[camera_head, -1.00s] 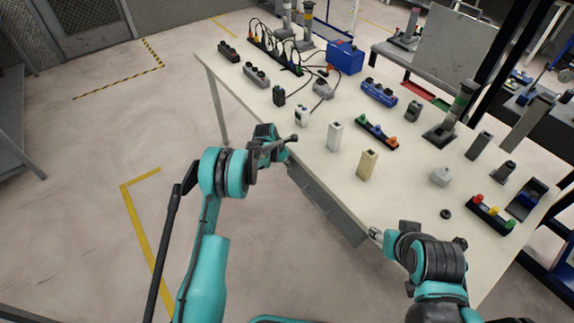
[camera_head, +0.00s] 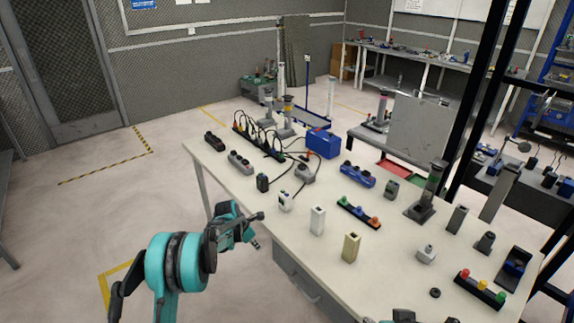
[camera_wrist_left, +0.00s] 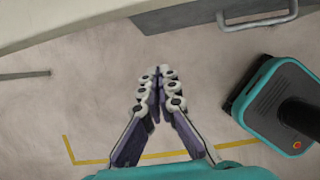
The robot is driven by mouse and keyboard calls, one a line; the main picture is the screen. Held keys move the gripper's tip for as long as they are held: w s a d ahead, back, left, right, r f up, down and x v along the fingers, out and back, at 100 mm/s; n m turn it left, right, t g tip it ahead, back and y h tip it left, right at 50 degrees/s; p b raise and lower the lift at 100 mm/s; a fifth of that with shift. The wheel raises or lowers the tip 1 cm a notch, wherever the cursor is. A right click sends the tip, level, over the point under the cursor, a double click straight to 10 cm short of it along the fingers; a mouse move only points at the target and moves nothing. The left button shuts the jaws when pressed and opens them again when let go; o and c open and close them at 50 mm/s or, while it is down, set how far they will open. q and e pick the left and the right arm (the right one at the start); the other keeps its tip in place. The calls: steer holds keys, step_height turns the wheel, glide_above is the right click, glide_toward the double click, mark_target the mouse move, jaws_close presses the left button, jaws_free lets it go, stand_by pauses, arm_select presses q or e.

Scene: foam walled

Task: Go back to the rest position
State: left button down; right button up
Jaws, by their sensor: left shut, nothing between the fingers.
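My left gripper (camera_head: 257,229) is in front of the table's near left edge in the head view, apart from the table and holding nothing. In the left wrist view its fingers (camera_wrist_left: 158,72) meet at the tips above bare floor. Of my right arm only small dark and light parts (camera_head: 403,315) show at the bottom edge of the head view. Whether the right gripper is open or shut is hidden.
The pale table (camera_head: 300,268) holds a white block (camera_head: 317,221), a tan block (camera_head: 351,247), a blue box (camera_head: 323,143), a power strip with cables and several fixtures. A drawer handle (camera_wrist_left: 257,20) is near my left gripper.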

arm_select(q)
steer(key=s+d+r+m+t+y, duration=0.1)
steer(key=s+r+m, duration=0.55)
steer(key=r, duration=0.45)
steer(key=s+r+m+t+y, duration=0.1)
steer(key=s+r+m, duration=0.5)
steer(key=s+r, duration=0.3)
steer(key=s+r+m+t+y, duration=0.1)
steer(key=s+r+m+t, duration=0.1)
steer(key=s+m, duration=1.2)
steer(key=shift+s, duration=4.2)
steer(key=shift+d+r+m, duration=0.1)
steer(key=shift+m, duration=0.15)
